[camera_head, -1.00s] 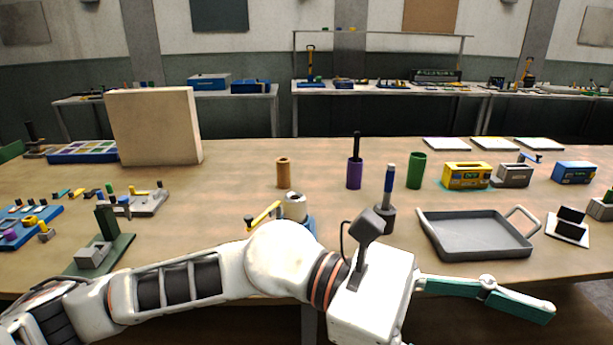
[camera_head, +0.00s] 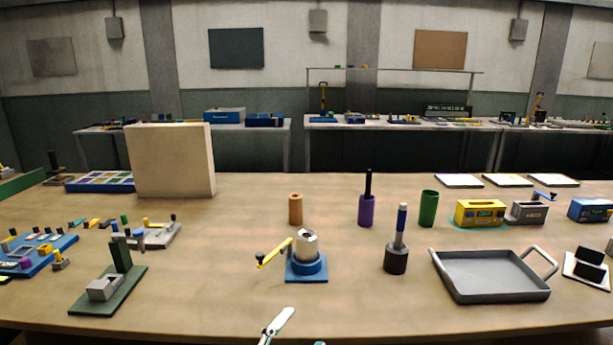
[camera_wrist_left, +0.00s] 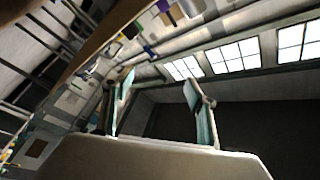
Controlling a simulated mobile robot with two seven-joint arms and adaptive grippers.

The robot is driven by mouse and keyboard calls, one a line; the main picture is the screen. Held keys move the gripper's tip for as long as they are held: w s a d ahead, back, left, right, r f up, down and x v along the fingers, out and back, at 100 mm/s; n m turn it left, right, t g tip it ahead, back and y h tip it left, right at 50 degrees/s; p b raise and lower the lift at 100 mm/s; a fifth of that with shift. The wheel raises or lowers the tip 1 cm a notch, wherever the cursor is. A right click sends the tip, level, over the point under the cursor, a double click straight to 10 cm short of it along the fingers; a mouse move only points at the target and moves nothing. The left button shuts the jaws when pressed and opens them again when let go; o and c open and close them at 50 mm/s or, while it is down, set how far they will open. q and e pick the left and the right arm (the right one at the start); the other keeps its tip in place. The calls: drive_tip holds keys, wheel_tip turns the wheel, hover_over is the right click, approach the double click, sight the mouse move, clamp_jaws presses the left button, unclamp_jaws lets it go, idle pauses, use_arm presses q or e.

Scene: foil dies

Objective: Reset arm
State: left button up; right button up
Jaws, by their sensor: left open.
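Only a small tip of my left gripper (camera_head: 279,325) shows at the bottom edge of the head view, over the table's front edge. The rest of my left arm is out of that view. In the left wrist view my left gripper (camera_wrist_left: 160,84) has its two teal fingers spread wide, with nothing between them. The wrist view is tilted and shows a dark wall and bright windows beyond the fingers. My right gripper is in neither view.
The wooden table (camera_head: 230,290) carries a blue-based device with a yellow crank (camera_head: 306,265), a grey tray (camera_head: 488,275), a green fixture (camera_head: 108,285), a dark holder (camera_head: 396,260) and a tall beige block (camera_head: 172,160). The front middle is mostly clear.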

use_arm(q)
drive_tip(key=s+a+f+n+g+y, duration=0.2)
drive_tip(key=s+a+f, duration=0.4)
drive_tip(key=f, duration=0.4)
drive_tip(key=s+a+f+n+g+y, duration=0.2)
drive_tip(key=s+a+f+n, duration=0.4)
drive_tip(key=f, duration=0.4)
drive_tip(key=s+a+f+n+g+y, duration=0.2)
drive_tip(key=s+a+f+n+y, duration=0.2)
drive_tip(key=f, duration=0.6)
drive_tip(key=s+a, duration=0.2)
drive_tip(key=shift+s+a+f+g+y, duration=0.25)
drive_tip(key=shift+s+a+g+y, duration=0.05)
drive_tip(key=shift+a+g, duration=0.1)
